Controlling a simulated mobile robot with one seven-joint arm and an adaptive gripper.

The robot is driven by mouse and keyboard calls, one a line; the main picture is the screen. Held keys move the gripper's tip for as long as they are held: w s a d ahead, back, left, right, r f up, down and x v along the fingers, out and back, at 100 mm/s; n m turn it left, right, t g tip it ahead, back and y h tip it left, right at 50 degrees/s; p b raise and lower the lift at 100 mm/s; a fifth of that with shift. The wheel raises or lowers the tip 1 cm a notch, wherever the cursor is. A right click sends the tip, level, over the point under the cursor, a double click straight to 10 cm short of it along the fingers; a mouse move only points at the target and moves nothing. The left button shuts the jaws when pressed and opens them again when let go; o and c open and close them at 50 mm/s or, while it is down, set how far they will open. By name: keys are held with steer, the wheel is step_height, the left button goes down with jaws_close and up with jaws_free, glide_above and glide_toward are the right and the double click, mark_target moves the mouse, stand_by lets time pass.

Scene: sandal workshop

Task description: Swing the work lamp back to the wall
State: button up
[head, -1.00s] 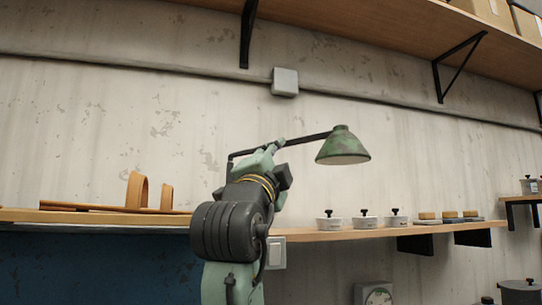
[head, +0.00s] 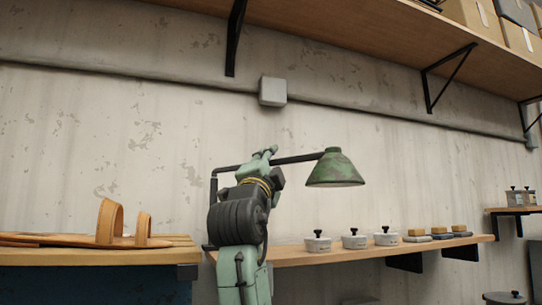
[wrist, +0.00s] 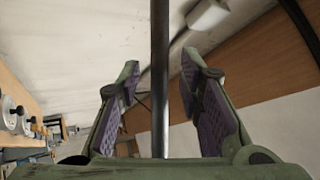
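The work lamp has a worn green shade (head: 336,170) on a thin dark arm (head: 300,159), standing out above the wall shelf in the head view. The arm's left end bends down at a dark upright post. My gripper (head: 266,154) is at the middle of the lamp arm. In the wrist view, the dark bar (wrist: 160,80) passes between the two fingers of my gripper (wrist: 158,88). Gaps show on both sides of the bar, so the fingers are open around it. The shade is out of the wrist view.
Below the lamp, a wooden shelf (head: 340,253) holds white lidded pots (head: 354,239) and brushes or blocks (head: 438,232). A bench (head: 100,257) with sandal parts (head: 110,222) is at left. A bracketed upper shelf (head: 330,38) runs overhead. A grey wall box (head: 272,91) is above the lamp.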

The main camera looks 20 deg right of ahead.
steer(key=shift+w+r, duration=0.1)
steer(key=shift+w, duration=0.05)
steer(key=shift+c, duration=0.2)
jaws_close()
stand_by(0.7)
